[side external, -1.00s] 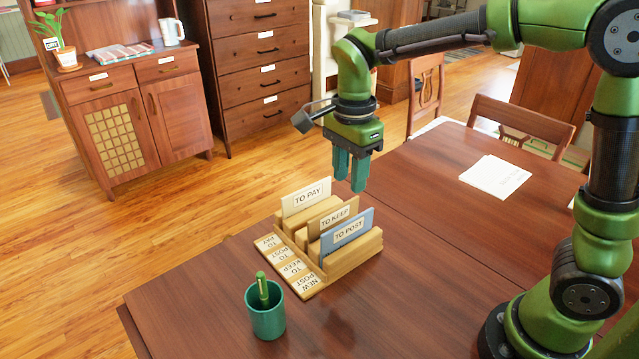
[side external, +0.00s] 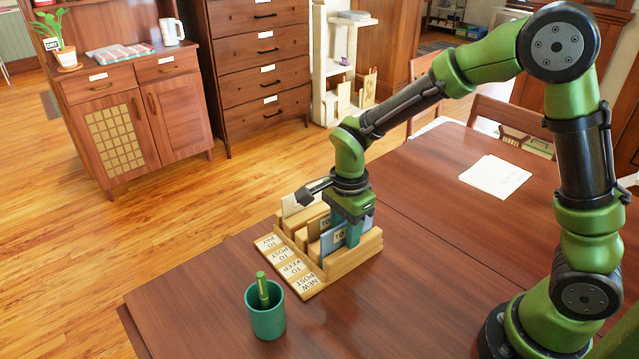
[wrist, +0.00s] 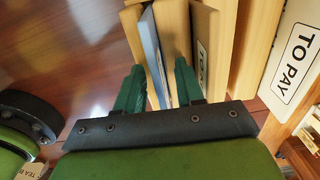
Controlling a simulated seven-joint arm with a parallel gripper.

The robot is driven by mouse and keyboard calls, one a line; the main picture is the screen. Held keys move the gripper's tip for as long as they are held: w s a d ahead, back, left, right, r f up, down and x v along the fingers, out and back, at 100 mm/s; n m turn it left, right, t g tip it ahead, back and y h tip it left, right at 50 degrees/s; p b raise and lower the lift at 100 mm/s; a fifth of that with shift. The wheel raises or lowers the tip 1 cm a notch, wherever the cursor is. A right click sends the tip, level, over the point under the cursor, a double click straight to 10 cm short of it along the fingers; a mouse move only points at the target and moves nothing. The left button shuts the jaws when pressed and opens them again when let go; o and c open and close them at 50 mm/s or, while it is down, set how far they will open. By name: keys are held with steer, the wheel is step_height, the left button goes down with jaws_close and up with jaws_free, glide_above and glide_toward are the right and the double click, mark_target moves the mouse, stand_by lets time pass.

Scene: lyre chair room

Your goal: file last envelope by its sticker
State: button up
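The wooden sorting rack (side external: 352,262) stands on the table and holds upright envelopes. The blue envelope (side external: 328,248) is in the front slot, its TO POST label partly covered by my gripper. A brown envelope (side external: 322,226) labelled TO KEEP is behind it, and a white one (side external: 291,205) labelled TO PAY is at the back. My gripper (wrist: 158,82) is down at the rack, fingers apart. In the wrist view the blue envelope (wrist: 152,45) and a wooden divider (wrist: 176,40) lie between the fingers. Contact with the envelope cannot be told.
A green cup (side external: 266,319) with a pen stands close to the rack. A white paper stack (side external: 495,177) lies farther right. The table between is clear.

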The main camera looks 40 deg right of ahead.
jaws_close()
stand_by(0.3)
